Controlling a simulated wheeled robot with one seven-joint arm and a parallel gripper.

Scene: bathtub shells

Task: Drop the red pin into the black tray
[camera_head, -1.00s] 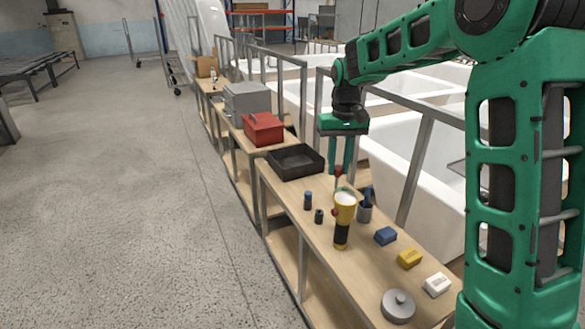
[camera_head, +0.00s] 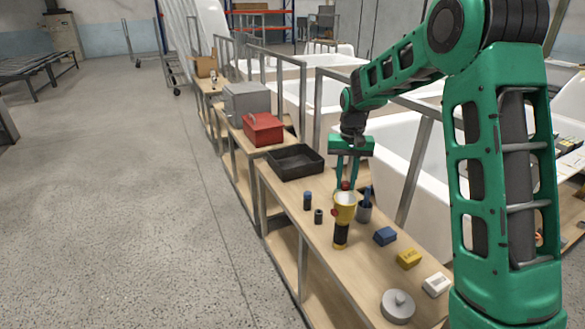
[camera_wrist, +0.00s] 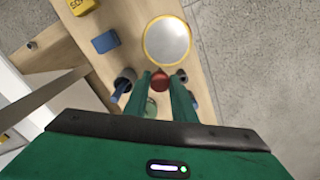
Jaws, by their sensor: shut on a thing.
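The red pin (camera_head: 346,185) shows as a small red piece between the fingertips of my gripper (camera_head: 347,183). My gripper is shut on it, pointing down, just behind the yellow-and-black flashlight. In the wrist view the pin's red round end (camera_wrist: 160,80) sits between the two green fingertips (camera_wrist: 159,76). The pin's lower part is hidden behind the flashlight in the head view. The black tray (camera_head: 272,164) is an open shallow box on the bench, farther back and left of my gripper. It looks empty.
The flashlight (camera_head: 342,217) stands upright close to my gripper. A dark cup (camera_head: 364,213) holding a blue item stands at its right. Blue, yellow and white blocks lie nearer. A red box (camera_head: 263,130) stands behind the tray.

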